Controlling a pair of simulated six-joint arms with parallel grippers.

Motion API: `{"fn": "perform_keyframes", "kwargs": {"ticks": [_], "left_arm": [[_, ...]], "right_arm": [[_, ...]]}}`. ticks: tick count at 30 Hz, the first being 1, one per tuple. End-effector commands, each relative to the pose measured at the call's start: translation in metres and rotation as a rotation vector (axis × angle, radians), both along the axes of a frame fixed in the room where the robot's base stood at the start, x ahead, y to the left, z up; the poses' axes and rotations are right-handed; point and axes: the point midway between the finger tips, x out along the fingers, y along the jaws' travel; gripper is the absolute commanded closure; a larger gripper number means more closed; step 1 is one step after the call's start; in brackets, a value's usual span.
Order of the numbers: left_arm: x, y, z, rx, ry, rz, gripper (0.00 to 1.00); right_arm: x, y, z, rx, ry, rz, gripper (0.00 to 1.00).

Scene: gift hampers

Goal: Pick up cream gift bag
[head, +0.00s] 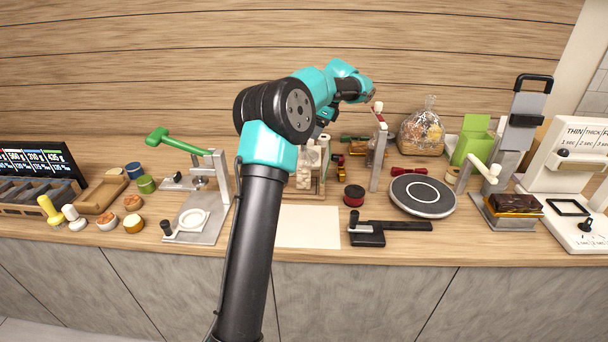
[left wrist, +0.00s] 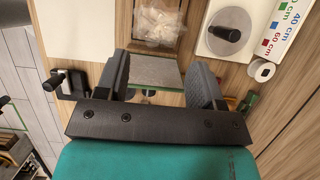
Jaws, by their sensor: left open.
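I cannot pick out an upright cream gift bag for sure. A flat cream rectangle (head: 306,227) lies near the counter's front edge in the head view; I cannot tell whether it is a folded bag or a sheet. A similar cream panel shows at the top of the left wrist view (left wrist: 88,25). My left gripper is high above the back of the counter, its fingers mostly hidden in the head view. In the left wrist view, my left gripper (left wrist: 161,68) has its two fingers wide apart, with nothing held between them. My right gripper is not in view.
A black-handled tool (head: 368,238) lies right of the cream rectangle. A red spool (head: 354,195), a dark turntable (head: 422,197) and a wooden box with pale filling (left wrist: 155,25) are near. A green-handled press (head: 200,225) stands left. The counter's front strip is mostly clear.

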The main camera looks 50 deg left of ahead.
Motion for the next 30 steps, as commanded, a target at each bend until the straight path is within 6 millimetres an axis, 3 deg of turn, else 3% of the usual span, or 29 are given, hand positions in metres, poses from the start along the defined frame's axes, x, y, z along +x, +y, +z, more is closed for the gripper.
{"fn": "perform_keyframes", "kwargs": {"ticks": [9,23,30], "left_arm": [[-0.014,0.014,-0.047,0.000,0.002,0.002,0.38],[-0.015,0.017,-0.054,0.000,0.000,0.001,0.38],[-0.021,0.025,-0.077,-0.001,0.002,0.002,0.38]], "right_arm": [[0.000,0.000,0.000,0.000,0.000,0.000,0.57],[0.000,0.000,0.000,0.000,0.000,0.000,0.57],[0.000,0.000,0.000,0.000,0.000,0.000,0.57]]}}
